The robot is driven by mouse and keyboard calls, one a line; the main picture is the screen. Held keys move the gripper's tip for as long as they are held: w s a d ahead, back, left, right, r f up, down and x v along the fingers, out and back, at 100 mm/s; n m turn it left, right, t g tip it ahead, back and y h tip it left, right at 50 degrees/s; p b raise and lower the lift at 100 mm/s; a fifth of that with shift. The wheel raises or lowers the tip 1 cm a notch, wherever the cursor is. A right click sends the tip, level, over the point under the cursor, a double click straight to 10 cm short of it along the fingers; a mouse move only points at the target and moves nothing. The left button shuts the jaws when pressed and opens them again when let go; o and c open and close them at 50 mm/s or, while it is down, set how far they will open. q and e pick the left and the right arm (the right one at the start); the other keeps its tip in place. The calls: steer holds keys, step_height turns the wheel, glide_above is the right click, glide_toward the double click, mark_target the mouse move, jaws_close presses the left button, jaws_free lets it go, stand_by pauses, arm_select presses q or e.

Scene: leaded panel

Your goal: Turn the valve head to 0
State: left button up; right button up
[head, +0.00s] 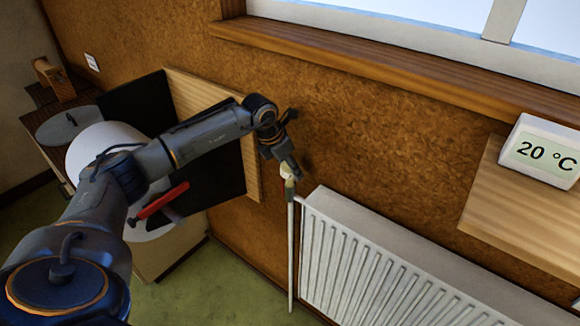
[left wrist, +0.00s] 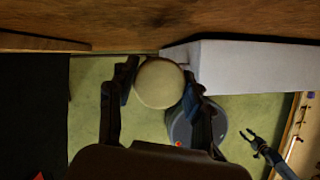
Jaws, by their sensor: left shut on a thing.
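The cream, round valve head (head: 289,171) sits at the top of a thin pale pipe at the left end of the white radiator (head: 375,270). My left gripper (head: 287,163) reaches down to it from above and is shut on it. In the left wrist view the valve head (left wrist: 160,83) shows as a plain disc between the two fingers (left wrist: 158,90). No numbers or mark can be read on it. My right gripper (left wrist: 254,136) shows at the right of the left wrist view, open and empty, away from the valve.
A display (head: 545,150) reading 20 °C stands on a wooden shelf (head: 510,210) at the right. A window sill (head: 400,75) runs above the radiator. A black panel (head: 215,165) and a red-handled object (head: 162,200) are left of the valve.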

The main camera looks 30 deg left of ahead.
arm_select(q)
steer(key=shift+n, duration=0.3)
steer(key=n+y+b, duration=0.1)
steer(key=n+b, duration=0.1)
steer(key=n, duration=0.1)
steer(key=shift+f, duration=0.15)
steer(key=n+y+b, duration=0.1)
steer(key=n+b, duration=0.1)
steer(key=n, duration=0.1)
steer(key=shift+n+y, duration=0.3)
steer(key=shift+y, duration=0.1)
steer(key=n+y+b, duration=0.1)
steer(key=n, duration=0.2)
steer(key=shift+b, duration=0.4)
steer(key=shift+n+g+y+b, duration=0.3)
steer(key=shift+n+g+b, duration=0.1)
steer(key=shift+n, duration=0.8)
steer(key=o, duration=1.2)
steer(key=shift+c, duration=0.2)
steer(key=shift+r, duration=0.25)
